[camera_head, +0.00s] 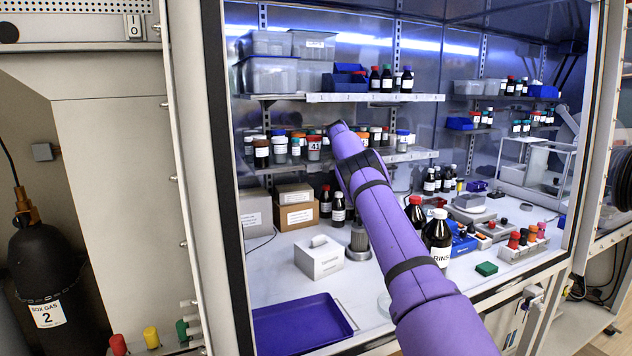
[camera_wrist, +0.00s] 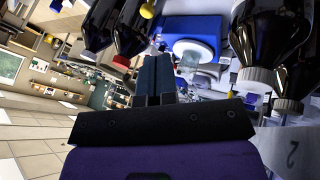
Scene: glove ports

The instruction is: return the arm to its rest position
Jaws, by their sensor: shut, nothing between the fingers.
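My purple arm (camera_head: 385,225) reaches in through the open front of the enclosure, from the lower right up to the lower back shelf. Its visible far end (camera_head: 338,128) is in front of the bottles on that shelf. My gripper's fingers are hidden in the head view. In the wrist view my gripper (camera_wrist: 154,72) is shut and empty, its two dark fingers side by side. Dark bottles appear upside down on both sides of the fingers, one with a red cap (camera_wrist: 121,62) and one with a white cap (camera_wrist: 257,76).
Dark bottles (camera_head: 437,240) stand close right of my arm. A white box (camera_head: 319,258) and an empty purple tray (camera_head: 300,325) are on its left. The upper shelf (camera_head: 375,97) holds tubs and bottles. A frame post (camera_head: 190,180) edges the opening. The tray's inside is clear.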

